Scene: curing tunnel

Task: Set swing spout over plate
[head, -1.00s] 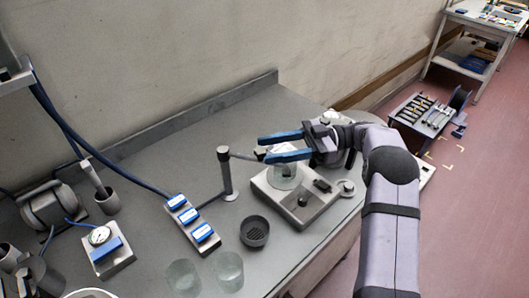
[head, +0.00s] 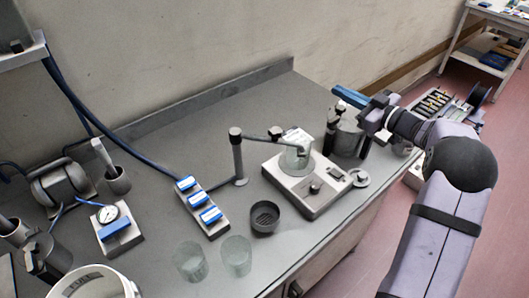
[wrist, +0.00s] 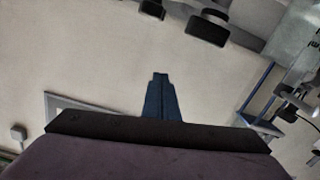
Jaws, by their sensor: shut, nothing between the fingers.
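The swing spout (head: 255,136) is a thin grey arm on an upright post (head: 238,160), with a dark knob at its outer joint. It points right, and its outer end shows above a clear glass beaker (head: 296,160). The beaker stands on the plate, a pale square-bodied unit (head: 318,203) with a dark knob on its front. I cannot tell how well the spout's tip is centred over it. My gripper (head: 350,97) is to the right of and behind the plate, raised and clear of the spout. Its blue fingers are together and empty, also in the wrist view (wrist: 160,98).
A dark pot and clamp-like stand (head: 346,132) are below my gripper, right of the plate. A dark cup (head: 265,216) and two glass beakers (head: 237,255) stand in front. A blue-switched strip (head: 203,208) lies left of the post.

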